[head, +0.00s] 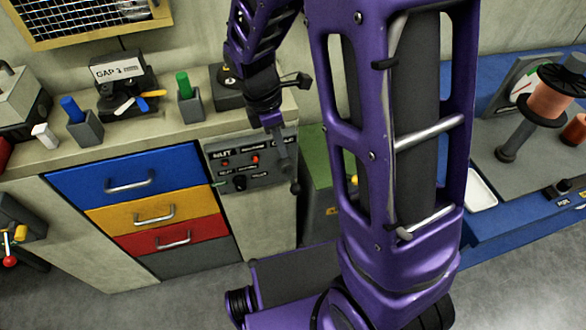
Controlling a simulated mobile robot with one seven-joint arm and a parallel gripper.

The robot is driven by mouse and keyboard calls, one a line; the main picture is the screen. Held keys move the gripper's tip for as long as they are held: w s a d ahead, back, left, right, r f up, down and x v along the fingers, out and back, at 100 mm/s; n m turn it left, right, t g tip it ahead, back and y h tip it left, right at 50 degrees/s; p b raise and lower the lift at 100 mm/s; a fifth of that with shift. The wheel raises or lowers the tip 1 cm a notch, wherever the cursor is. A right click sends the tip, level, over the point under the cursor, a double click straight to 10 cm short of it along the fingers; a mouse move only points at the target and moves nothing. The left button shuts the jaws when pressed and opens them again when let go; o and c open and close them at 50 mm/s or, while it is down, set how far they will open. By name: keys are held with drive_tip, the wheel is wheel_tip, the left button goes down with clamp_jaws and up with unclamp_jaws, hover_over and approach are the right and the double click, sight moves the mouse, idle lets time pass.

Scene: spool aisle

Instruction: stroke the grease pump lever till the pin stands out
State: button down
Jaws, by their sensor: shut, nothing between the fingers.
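My gripper (294,186) hangs at the end of the purple arm, in front of the switch panel. Its fingers look shut, with nothing seen between them. I cannot make out for sure which thing is the grease pump. A dark device with a red ball-ended lever (9,261) and a yellow part is cut off by the left edge, far from my gripper. A black unit (230,88) on the counter stands close behind my wrist and is partly hidden by it. No standing-out pin can be made out.
The counter holds a black gap gauge (127,82), a blue-handled block (82,120) and a green-handled block (189,98). Below are coloured drawers (130,182) and the switch panel (240,163). A green cabinet (318,165) and a copper spool (549,100) stand right. The floor at lower left is clear.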

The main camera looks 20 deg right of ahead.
sight(294, 185)
drive_tip(key=f, duration=0.4)
drive_tip(key=d+f, duration=0.1)
drive_tip(key=f, duration=0.3)
drive_tip(key=d+f+b, duration=0.1)
drive_tip(key=f, duration=0.3)
drive_tip(key=shift+s+d+f, duration=0.2)
drive_tip(key=shift+s+f, duration=0.05)
drive_tip(key=shift+f+b, duration=0.2)
drive_tip(key=shift+b, duration=0.2)
